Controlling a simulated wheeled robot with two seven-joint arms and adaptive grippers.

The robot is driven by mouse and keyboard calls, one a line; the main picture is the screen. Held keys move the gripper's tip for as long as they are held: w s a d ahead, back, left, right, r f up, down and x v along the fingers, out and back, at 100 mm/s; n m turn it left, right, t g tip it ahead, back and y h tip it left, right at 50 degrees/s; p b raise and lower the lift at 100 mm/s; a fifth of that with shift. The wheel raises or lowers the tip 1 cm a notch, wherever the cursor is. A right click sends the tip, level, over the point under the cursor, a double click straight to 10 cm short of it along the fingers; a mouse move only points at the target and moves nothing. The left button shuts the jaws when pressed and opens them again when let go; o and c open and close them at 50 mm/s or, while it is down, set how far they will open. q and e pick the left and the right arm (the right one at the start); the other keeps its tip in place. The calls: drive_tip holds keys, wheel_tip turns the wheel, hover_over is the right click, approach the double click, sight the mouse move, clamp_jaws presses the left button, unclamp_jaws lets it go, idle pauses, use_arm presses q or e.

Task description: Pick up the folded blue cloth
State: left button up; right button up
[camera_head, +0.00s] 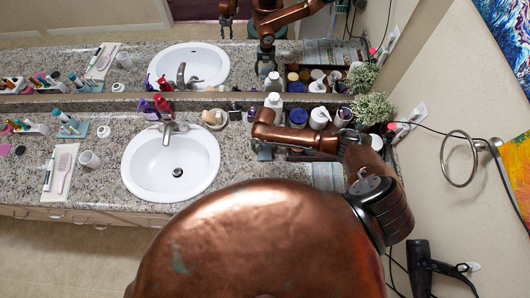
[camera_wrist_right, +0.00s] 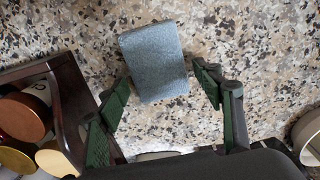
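The folded blue cloth (camera_wrist_right: 153,62) is a small grey-blue block on the speckled counter in the right wrist view. My right gripper (camera_wrist_right: 158,84) is open, with one green finger on each side of the cloth's near part. Narrow gaps show between the fingers and the cloth. In the head view, my right gripper (camera_head: 263,150) points down over the counter, right of the sink. The cloth cannot be made out clearly there. My left gripper is not directly in view.
A dark tray (camera_wrist_right: 65,112) with round jars stands close left of the right gripper in the wrist view. The sink (camera_head: 171,160) is left of the gripper in the head view. Bottles, including a white one (camera_head: 319,118), stand behind. A mirror backs the counter.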

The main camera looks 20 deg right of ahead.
drive_tip(key=c, duration=0.7)
drive_tip(key=shift+c, duration=0.4)
drive_tip(key=shift+r, duration=0.55)
drive_tip(key=s+a+r, duration=0.6)
drive_tip(key=a+r, duration=0.6)
drive_tip(key=shift+s+a, duration=0.15)
drive_tip(key=shift+s, duration=0.2)
